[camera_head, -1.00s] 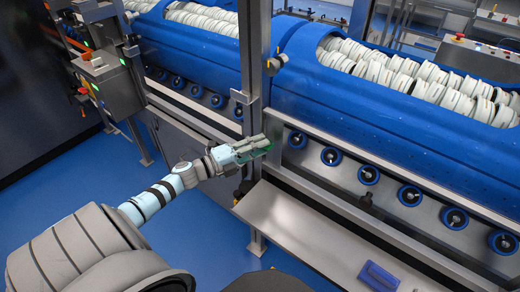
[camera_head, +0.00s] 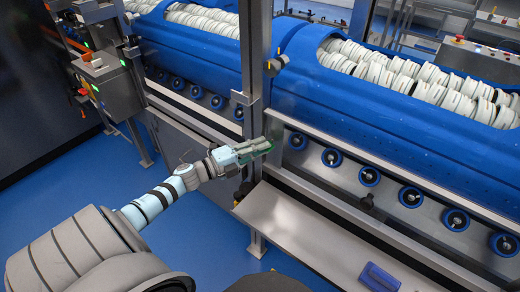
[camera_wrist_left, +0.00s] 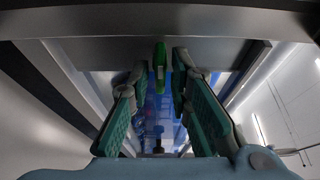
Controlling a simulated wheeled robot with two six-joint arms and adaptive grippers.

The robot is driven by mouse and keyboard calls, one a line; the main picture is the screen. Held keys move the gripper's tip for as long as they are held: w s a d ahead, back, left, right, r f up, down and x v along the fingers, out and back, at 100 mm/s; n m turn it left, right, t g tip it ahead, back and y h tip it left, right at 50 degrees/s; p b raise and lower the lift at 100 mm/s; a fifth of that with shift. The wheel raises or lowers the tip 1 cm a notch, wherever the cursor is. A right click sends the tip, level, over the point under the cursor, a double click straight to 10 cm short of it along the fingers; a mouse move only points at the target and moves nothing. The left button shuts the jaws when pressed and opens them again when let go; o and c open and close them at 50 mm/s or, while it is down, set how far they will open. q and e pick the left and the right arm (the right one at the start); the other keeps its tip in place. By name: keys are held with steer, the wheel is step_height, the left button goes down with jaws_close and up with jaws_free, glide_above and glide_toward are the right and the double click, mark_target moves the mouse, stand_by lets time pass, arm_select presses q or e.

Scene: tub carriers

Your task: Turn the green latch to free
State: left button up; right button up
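The green latch (camera_wrist_left: 160,66) is a narrow upright bar in the left wrist view, a little above the middle of the picture. It lies between the tips of my left gripper (camera_wrist_left: 155,75), with a visible gap on each side. The two green-padded fingers are apart, so the gripper is open and holds nothing. In the head view, my left gripper (camera_head: 257,149) is at the steel post between the blue machine covers. The latch cannot be told apart from the green finger pads there. My right gripper is not in view.
A steel post (camera_head: 256,70) rises just behind the gripper. A steel shelf (camera_head: 300,232) lies below and right of it, with a blue object (camera_head: 379,277) on it. Blue drums (camera_head: 400,100) filled with white pieces stand behind. Blue floor (camera_head: 60,200) is open at left.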

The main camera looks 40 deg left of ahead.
arm_select(q)
steer(key=shift+o, duration=0.7)
steer(key=v, duration=1.2)
